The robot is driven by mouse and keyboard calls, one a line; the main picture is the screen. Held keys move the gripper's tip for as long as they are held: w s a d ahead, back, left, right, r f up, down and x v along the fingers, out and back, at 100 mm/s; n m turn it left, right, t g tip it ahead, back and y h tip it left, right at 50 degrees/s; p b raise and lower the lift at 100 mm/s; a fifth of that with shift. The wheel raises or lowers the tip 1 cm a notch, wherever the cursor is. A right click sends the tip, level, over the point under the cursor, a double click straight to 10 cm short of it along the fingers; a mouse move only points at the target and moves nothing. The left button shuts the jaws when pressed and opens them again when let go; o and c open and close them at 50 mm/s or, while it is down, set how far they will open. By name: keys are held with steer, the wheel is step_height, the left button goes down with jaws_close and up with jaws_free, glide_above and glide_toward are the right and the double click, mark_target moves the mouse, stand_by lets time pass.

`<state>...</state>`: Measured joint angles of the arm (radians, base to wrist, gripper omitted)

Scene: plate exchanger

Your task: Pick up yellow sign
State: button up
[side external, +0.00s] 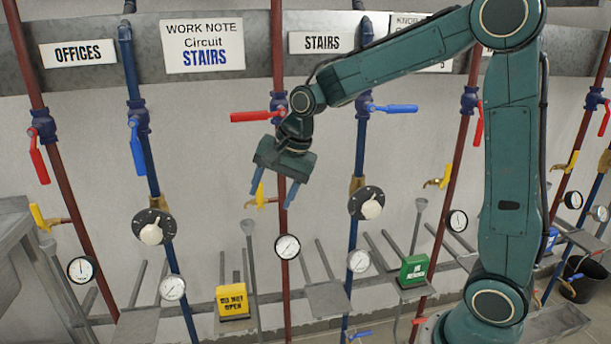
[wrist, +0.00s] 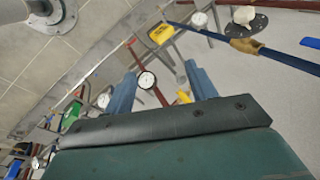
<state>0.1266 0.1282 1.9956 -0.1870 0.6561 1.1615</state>
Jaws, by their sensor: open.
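The yellow sign (side external: 232,301), lettered "DO NOT OPEN", stands on a small grey shelf (side external: 236,323) low in the side external view. It also shows near the top of the wrist view (wrist: 161,33). My gripper (side external: 274,195) is open and empty, its two blue fingers pointing down. It is well above the sign and to its right in the side view. In the wrist view the fingers (wrist: 162,88) are spread apart, with a gauge and a red pipe showing between them. Nothing hides the sign's front in the side view.
A green sign (side external: 414,270) stands on another shelf to the right. Red and blue vertical pipes carry a red lever (side external: 250,116), a blue lever (side external: 393,108), yellow valves and round gauges (side external: 287,247). A thin grey post (side external: 251,280) rises just right of the yellow sign.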

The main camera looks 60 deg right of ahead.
steer(key=w+d+f+m+y, duration=0.1)
steer(key=w+d+f+m, duration=0.1)
steer(key=w+f+m, duration=0.75)
steer(key=m+g+y, duration=0.1)
steer(key=m, duration=0.3)
glide_toward(232, 287)
steer(key=shift+v, duration=1.15)
steer(key=shift+f, duration=0.15)
steer(key=shift+x, duration=4.15)
steer(key=shift+x, duration=2.6)
steer(key=c, duration=1.2)
